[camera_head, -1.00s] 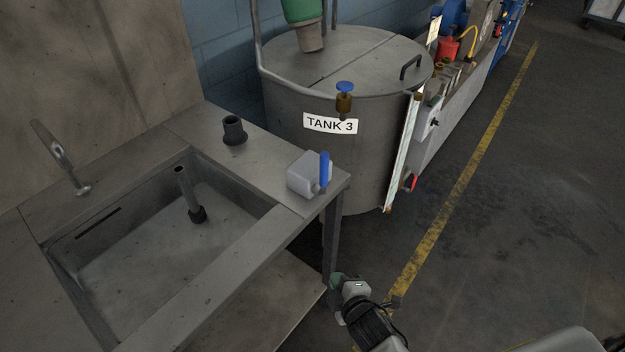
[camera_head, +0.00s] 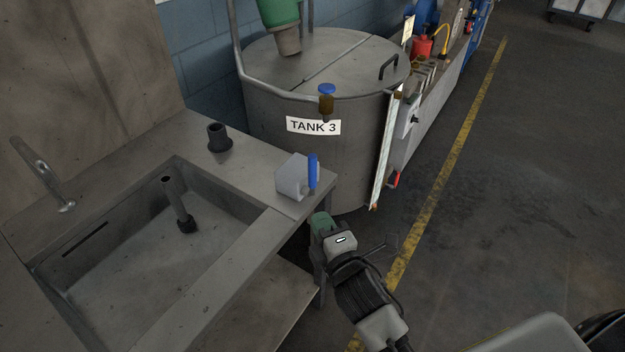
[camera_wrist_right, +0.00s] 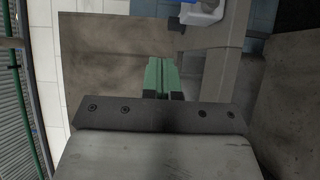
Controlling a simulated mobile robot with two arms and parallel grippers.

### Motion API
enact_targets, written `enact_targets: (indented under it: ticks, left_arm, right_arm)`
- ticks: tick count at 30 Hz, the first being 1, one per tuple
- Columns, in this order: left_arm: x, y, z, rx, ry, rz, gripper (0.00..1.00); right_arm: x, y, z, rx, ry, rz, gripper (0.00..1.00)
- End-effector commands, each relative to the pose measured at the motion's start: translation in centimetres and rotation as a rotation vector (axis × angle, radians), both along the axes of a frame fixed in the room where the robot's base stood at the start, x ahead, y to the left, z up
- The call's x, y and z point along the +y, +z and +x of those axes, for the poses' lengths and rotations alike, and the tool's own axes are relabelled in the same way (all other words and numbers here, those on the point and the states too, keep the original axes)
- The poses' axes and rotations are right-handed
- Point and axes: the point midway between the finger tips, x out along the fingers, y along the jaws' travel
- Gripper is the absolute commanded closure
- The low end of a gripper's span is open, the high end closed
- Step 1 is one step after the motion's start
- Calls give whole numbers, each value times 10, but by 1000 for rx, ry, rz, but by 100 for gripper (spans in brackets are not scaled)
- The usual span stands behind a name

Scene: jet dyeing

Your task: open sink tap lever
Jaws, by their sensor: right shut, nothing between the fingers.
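A blue upright lever (camera_head: 313,171) stands on a pale block (camera_head: 291,177) at the front right corner of the sink counter. It looks like the tap lever. Part of the pale block and blue lever (camera_wrist_right: 207,6) also shows at the top edge of the right wrist view. My left gripper is not in view.
A dark round fitting (camera_head: 218,140) stands on the counter. A counter leg (camera_head: 318,275) is close to my right gripper. Tank 3 (camera_head: 350,150) stands behind. The floor at right is open.

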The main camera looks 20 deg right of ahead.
Motion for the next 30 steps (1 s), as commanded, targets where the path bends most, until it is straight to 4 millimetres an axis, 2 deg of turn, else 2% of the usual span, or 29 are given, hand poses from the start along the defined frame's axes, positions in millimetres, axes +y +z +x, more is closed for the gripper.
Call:
enact_targets:
  ticks: [13, 15, 21, 30]
  left_arm:
    - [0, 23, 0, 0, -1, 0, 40]
    - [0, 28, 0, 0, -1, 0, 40]
    - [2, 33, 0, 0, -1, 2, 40]
    - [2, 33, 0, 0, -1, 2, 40]
  right_arm:
    - [5, 4, 92, -1, -1, 0, 100]
    - [-5, 4, 100, 1, -1, -3, 100]
    - [-17, 2, 114, 0, 0, 0, 100]
    - [-20, 0, 116, 0, 0, 1, 100]
